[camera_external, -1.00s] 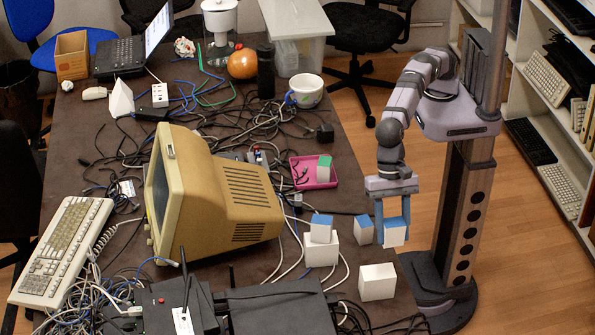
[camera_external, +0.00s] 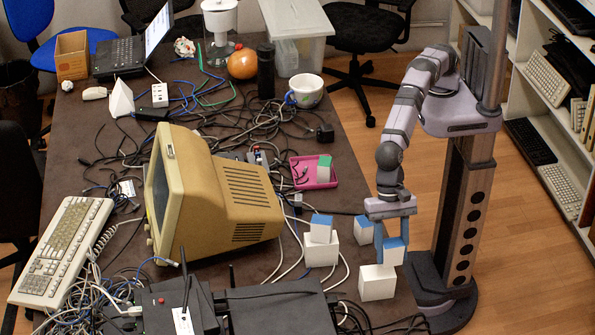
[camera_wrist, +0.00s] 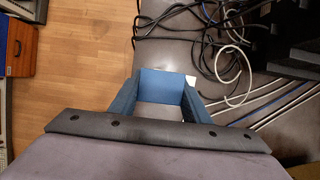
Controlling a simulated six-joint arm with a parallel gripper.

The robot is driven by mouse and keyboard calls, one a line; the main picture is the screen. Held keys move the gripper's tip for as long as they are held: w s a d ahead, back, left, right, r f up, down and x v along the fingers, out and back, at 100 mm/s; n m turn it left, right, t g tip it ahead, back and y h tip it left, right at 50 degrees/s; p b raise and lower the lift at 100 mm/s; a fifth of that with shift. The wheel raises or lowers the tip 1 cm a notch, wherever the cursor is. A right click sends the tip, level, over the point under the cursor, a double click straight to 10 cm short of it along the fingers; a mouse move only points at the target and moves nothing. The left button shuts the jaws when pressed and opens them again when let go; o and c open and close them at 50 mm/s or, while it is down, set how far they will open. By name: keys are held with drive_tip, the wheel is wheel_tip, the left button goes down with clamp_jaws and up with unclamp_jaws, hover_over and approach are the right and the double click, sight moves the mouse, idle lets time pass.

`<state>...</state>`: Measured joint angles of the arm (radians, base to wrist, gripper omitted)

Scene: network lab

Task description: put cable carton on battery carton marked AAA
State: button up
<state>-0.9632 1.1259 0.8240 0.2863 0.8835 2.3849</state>
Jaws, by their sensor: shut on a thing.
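My gripper (camera_external: 392,238) is shut on a small white carton with a blue top (camera_external: 394,256), which I take to be the cable carton. In the wrist view a blue face (camera_wrist: 168,83) shows between the fingers of my gripper (camera_wrist: 160,100). A larger plain white carton (camera_external: 375,287) stands on the table just below and left of the held carton. The held carton overlaps its upper right corner in the picture; I cannot tell whether they touch. No marking such as AAA is readable on any carton.
Another blue-topped carton (camera_external: 363,232) stands just behind left. A blue-topped carton (camera_external: 321,226) sits on a white carton (camera_external: 321,252) further left. A pink tray (camera_external: 305,178) holds a green-topped carton (camera_external: 324,168). Cables and a beige monitor (camera_external: 215,190) crowd the left.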

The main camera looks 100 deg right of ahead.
sight(391, 259)
drive_tip(key=shift+f+p, duration=0.4)
drive_tip(key=shift+f, duration=1.1)
drive_tip(key=shift+f, duration=0.2)
drive_tip(key=o, duration=1.1)
drive_tip(key=shift+r, duration=0.1)
drive_tip(key=b+v, duration=0.2)
drive_tip(key=v, duration=1)
drive_tip(key=shift+b, duration=0.4)
drive_tip(key=shift+r, duration=0.15)
